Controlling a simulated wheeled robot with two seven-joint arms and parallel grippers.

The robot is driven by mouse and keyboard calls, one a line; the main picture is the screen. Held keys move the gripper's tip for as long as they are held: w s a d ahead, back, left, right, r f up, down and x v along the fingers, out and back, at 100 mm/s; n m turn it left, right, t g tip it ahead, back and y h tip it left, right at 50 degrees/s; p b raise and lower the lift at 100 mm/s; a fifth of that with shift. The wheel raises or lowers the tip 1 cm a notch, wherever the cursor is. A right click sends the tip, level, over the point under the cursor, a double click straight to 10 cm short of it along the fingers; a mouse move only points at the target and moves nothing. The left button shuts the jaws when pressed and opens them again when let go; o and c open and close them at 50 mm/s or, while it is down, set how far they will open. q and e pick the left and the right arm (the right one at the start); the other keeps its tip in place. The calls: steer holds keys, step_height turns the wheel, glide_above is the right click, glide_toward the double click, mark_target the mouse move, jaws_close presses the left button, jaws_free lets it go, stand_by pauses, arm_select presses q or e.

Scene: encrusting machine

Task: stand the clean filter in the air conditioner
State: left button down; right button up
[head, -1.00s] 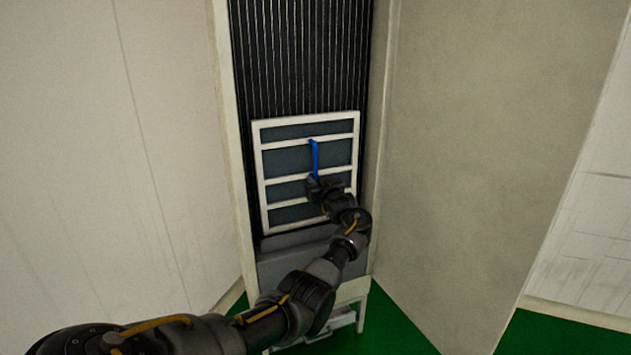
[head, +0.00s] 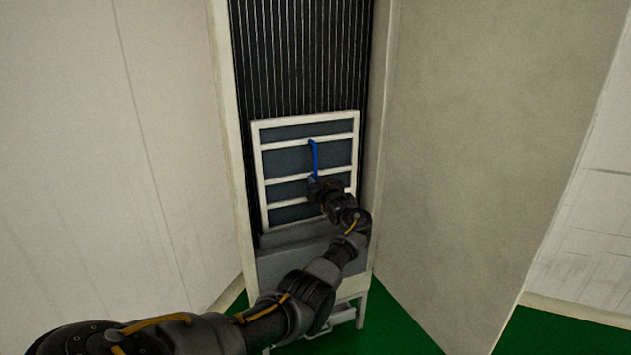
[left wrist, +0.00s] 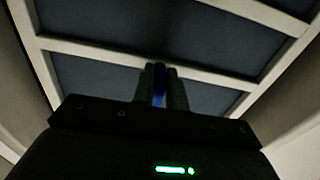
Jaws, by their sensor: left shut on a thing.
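The clean filter (head: 290,159) is a white frame with cross bars and dark grey panels. It stands nearly upright in the opening of the air conditioner (head: 246,200), in front of dark vertical fins and above a grey ledge. A blue strap (head: 315,157) runs down the filter's middle. My left gripper (head: 314,180) is shut on the blue strap at the filter's front. The left wrist view shows the strap (left wrist: 159,85) between the two fingers (left wrist: 160,88), with the filter (left wrist: 200,68) close behind. Whether the filter's lower edge touches the ledge is unclear. My right gripper is out of view.
Dark fins (head: 300,55) rise behind and above the filter. Pale walls or panels flank the unit on the left (head: 100,150) and right (head: 480,130). Green floor (head: 390,325) shows below. A grey ledge (head: 300,255) lies under the filter.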

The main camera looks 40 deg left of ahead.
arm_select(q)
steer(key=shift+f, duration=0.3)
stand_by(0.4)
steer(key=shift+f+b, duration=0.85)
steer(key=shift+f, duration=0.4)
steer(key=shift+f+b, duration=0.55)
steer(key=shift+f, duration=0.15)
steer(key=c, duration=1.3)
jaws_free()
steer(key=shift+f, duration=0.1)
